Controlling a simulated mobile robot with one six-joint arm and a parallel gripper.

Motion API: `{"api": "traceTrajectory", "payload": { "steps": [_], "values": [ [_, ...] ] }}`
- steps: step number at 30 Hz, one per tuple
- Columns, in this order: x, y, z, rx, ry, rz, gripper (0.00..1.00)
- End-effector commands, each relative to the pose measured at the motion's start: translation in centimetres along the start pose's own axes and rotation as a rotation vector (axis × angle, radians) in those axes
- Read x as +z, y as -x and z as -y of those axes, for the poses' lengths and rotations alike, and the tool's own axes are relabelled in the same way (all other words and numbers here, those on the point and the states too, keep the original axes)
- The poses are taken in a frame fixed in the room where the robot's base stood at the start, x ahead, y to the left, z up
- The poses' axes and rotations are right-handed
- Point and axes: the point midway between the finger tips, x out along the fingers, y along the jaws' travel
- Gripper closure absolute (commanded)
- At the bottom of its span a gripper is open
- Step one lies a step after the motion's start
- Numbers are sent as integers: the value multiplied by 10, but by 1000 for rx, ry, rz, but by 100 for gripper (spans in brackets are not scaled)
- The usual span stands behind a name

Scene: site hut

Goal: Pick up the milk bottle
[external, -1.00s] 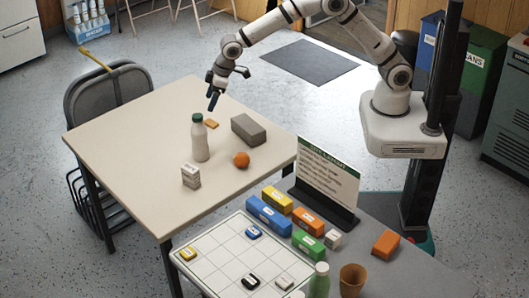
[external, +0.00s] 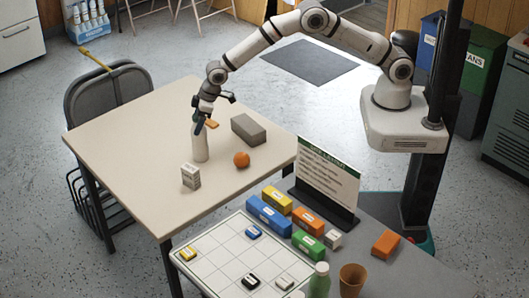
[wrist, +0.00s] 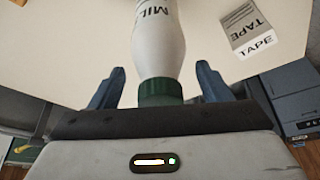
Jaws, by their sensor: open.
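The milk bottle (external: 200,149) is white and stands upright on the beige table (external: 135,120). My gripper (external: 203,127) is at the bottle's top, hiding its cap in the external view. In the wrist view, the bottle (wrist: 160,40) shows part of its "MIL" label and its green cap (wrist: 160,91). The open fingers of my gripper (wrist: 160,80) stand on either side of the cap, with a visible gap on each side.
A small tape box (external: 191,176) stands near the bottle and shows in the wrist view (wrist: 250,30). An orange ball (external: 241,159) and a grey block (external: 248,129) lie to the right. A second table (external: 370,240) holds a grid board (external: 205,274) and coloured blocks.

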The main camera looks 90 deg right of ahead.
Motion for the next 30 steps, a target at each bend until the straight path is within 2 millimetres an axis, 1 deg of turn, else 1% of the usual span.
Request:
{"api": "traceTrajectory", "payload": {
  "steps": [5, 30],
  "values": [
    [0, 0, 0, 0, 0, 0, 30],
    [0, 0, 0, 0, 0, 1, 98]
  ]
}}
